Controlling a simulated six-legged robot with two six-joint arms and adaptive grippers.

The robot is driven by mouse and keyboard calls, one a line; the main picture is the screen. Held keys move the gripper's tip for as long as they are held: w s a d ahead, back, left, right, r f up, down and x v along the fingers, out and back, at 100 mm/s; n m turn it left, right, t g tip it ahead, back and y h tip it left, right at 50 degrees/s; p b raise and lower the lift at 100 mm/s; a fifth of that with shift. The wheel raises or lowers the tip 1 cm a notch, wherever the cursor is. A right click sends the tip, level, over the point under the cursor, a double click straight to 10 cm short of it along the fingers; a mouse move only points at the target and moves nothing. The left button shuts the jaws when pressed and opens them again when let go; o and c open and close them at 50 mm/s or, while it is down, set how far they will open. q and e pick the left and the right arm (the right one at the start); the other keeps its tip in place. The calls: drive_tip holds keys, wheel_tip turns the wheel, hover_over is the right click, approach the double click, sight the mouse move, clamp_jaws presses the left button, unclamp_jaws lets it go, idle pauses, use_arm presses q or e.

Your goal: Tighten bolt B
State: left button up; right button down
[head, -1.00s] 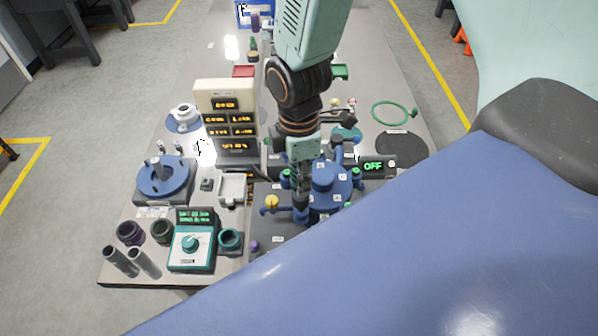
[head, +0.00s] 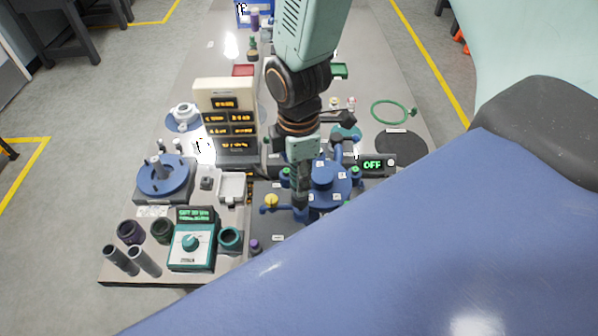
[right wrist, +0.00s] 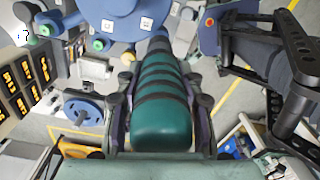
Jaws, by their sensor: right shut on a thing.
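My right gripper (right wrist: 160,115) is shut on a teal-green, dark-banded tool handle (right wrist: 162,108), with a finger on each side. In the head view my right gripper (head: 300,178) points down over the near left side of the blue round flange fixture (head: 325,178). The flange bears small white labels too small to read, and I cannot tell which bolt is B. The tool's lower end and any bolt under it are hidden. The flange (right wrist: 115,18) also shows at the top of the right wrist view. My left gripper does not show in the head view.
A small box reading OFF (head: 373,165) stands right of the flange. A cream display panel (head: 228,105) stands to the left. A teal dial tester (head: 191,243) and a blue round stand (head: 163,175) lie farther left. A green ring (head: 391,112) lies at the right.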

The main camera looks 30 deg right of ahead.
drive_tip(key=shift+f+b, duration=0.5)
drive_tip(key=shift+f, duration=0.45)
idle(0.6)
drive_tip(key=shift+p, duration=0.3)
idle(0.7)
drive_tip(key=shift+r+p, duration=2.5)
drive_tip(key=shift+p, duration=0.3)
drive_tip(key=shift+f, duration=0.1)
